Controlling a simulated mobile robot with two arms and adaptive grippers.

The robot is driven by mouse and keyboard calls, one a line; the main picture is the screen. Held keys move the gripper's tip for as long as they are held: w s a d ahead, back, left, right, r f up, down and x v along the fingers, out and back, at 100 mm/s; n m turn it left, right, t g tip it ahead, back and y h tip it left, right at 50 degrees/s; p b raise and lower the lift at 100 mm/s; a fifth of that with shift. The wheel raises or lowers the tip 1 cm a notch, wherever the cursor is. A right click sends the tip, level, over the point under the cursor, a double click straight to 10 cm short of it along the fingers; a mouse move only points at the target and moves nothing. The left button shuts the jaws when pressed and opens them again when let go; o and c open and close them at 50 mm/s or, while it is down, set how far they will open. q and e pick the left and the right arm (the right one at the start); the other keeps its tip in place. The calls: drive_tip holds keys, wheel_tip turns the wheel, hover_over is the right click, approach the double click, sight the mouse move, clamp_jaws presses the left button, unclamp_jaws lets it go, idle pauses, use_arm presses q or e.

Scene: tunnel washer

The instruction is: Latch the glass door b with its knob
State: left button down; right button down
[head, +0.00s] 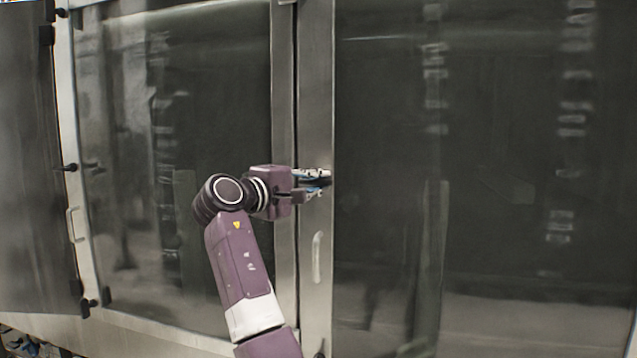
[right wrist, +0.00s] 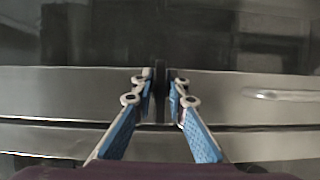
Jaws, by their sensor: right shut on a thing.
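The glass door (head: 490,200) fills the right of the head view, with a steel frame strip along its left edge. It looks nearly flush with the neighbouring frame, with a narrow dark seam between. My right gripper (head: 318,181) reaches that strip from the left. In the right wrist view its blue-padded fingers (right wrist: 162,92) are shut on a dark knob (right wrist: 159,72), one on each side. The knob is mostly hidden by the fingers in the head view, and I cannot tell how far it is turned. My left gripper is not in view.
A pale pull handle (head: 317,257) sits below the gripper on the same strip; it also shows in the right wrist view (right wrist: 285,94). Another glass panel (head: 190,120) lies to the left. A dark door panel (head: 28,150) stands at the far left, with a small black knob (head: 68,167) nearby.

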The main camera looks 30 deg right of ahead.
drive_tip(key=c, duration=2)
unclamp_jaws()
drive_tip(key=shift+c, duration=0.2)
drive_tip(key=v, duration=1.2)
